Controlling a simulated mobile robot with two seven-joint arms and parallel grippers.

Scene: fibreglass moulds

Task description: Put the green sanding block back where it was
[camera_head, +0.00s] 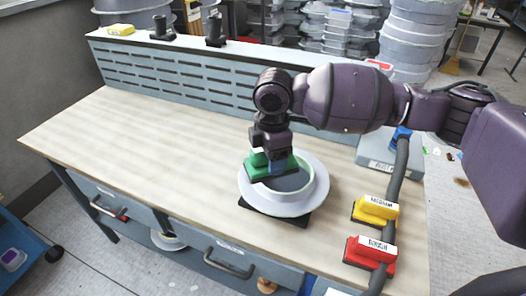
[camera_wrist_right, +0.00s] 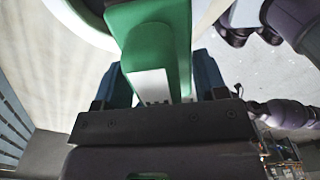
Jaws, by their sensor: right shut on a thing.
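The green sanding block (camera_head: 286,167) is in my right gripper (camera_head: 270,160), over the left part of a round white mould (camera_head: 311,200) on the workbench. In the right wrist view the green block (camera_wrist_right: 158,50) lies between the blue fingers of my right gripper (camera_wrist_right: 165,85), with a white label on it. The gripper is shut on it. I cannot tell whether the block touches the mould. A yellow block (camera_head: 375,210) and a red block (camera_head: 369,254) stand to the right on the bench. My left gripper is not in view.
The mould rests on a dark base (camera_head: 290,218). A grey hose (camera_head: 396,190) runs down past the coloured blocks. A grey box (camera_head: 385,158) stands behind them. The left of the wooden benchtop (camera_head: 130,145) is clear. A slotted back panel (camera_head: 180,80) closes the far side.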

